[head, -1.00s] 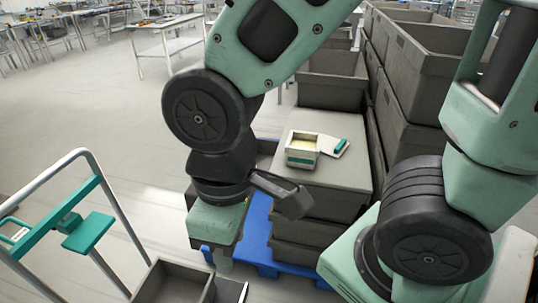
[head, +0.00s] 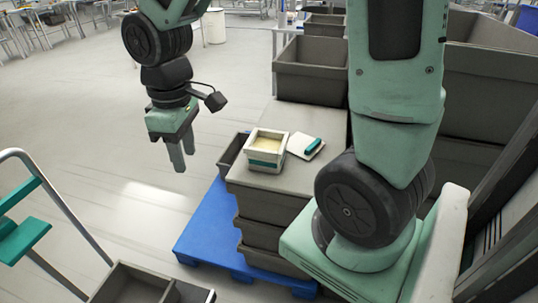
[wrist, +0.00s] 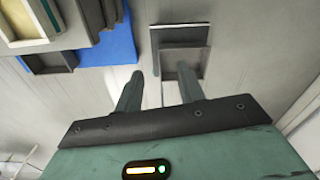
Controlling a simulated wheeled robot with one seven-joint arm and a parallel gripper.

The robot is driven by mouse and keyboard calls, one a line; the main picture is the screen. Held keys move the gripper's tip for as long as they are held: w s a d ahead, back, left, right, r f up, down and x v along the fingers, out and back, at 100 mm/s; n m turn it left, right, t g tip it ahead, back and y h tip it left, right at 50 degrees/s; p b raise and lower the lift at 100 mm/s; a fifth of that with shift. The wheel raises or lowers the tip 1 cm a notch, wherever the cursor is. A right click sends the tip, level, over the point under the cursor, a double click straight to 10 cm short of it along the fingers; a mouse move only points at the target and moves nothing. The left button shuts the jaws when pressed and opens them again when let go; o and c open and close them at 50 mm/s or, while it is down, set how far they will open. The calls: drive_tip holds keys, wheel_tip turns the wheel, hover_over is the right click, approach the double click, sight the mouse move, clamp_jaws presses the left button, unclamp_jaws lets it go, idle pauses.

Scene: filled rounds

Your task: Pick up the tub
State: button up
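The tub (head: 267,150) is a small cream box with a teal band and pale yellow contents. It stands upright and open on the grey top of a stack of crates (head: 240,184). A cream lid with a teal strip (head: 306,147) lies just right of it. In the wrist view the tub (wrist: 28,22) shows partly at the upper left corner. My gripper (head: 183,160) hangs to the left of the stack, pointing down, apart from the tub. In the wrist view my gripper (wrist: 158,88) has its two fingers spread with nothing between them.
The crate stack stands on a blue pallet (head: 200,235). Large grey crates (head: 312,72) stand behind it. A divided grey bin (head: 135,285) and a metal-railed cart (head: 60,215) are at the lower left.

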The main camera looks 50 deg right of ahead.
drive_tip(key=w+d+f+m+b, duration=0.1)
drive_tip(key=w+d+f, duration=0.15)
drive_tip(key=d, duration=0.55)
drive_tip(key=w+d+f+b, duration=0.1)
drive_tip(key=w+d, duration=0.2)
drive_tip(key=d, duration=0.5)
drive_tip(key=b, duration=0.2)
hover_over(262, 149)
drive_tip(key=a, duration=0.1)
drive_tip(key=f, duration=0.2)
drive_tip(key=shift+m, duration=0.4)
drive_tip(key=f, duration=1.1)
drive_tip(key=shift+s+d+f+p, duration=0.1)
drive_tip(key=shift+s+p, duration=0.2)
drive_tip(key=shift+w+d+f, duration=0.1)
drive_tip(key=shift+d+f, duration=0.05)
drive_tip(key=shift+f, duration=1.4)
drive_tip(key=shift+w+d+f, duration=0.1)
drive_tip(key=shift+d+f, duration=0.05)
drive_tip(key=shift+f, duration=1.35)
drive_tip(key=shift+r, duration=0.1)
clamp_jaws()
